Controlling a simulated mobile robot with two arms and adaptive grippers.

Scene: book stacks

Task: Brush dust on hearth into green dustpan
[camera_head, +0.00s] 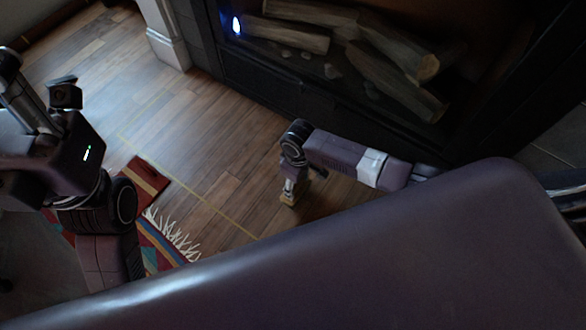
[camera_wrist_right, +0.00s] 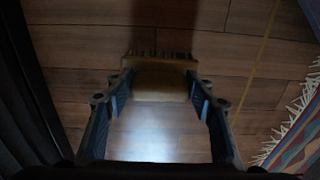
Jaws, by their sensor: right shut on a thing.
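My right gripper (camera_head: 290,185) points down at the wood floor in front of the fireplace. In the right wrist view, its two fingers (camera_wrist_right: 160,88) are shut on a tan brush (camera_wrist_right: 160,72), with a dark fringed edge like bristles on its far side. The brush is close over the floor; whether it touches cannot be told. In the head view only a small tan bit of it shows below the gripper. My left gripper (camera_head: 18,90) is at the left edge, dark and partly cut off; its jaws cannot be made out. I see no green dustpan and no clear dust.
The dark fireplace (camera_head: 290,95) with logs (camera_head: 400,85) runs along the back right. A white pillar base (camera_head: 165,40) stands at its left. A colourful fringed rug (camera_head: 148,178) lies at lower left. The wood floor (camera_head: 200,130) between is clear.

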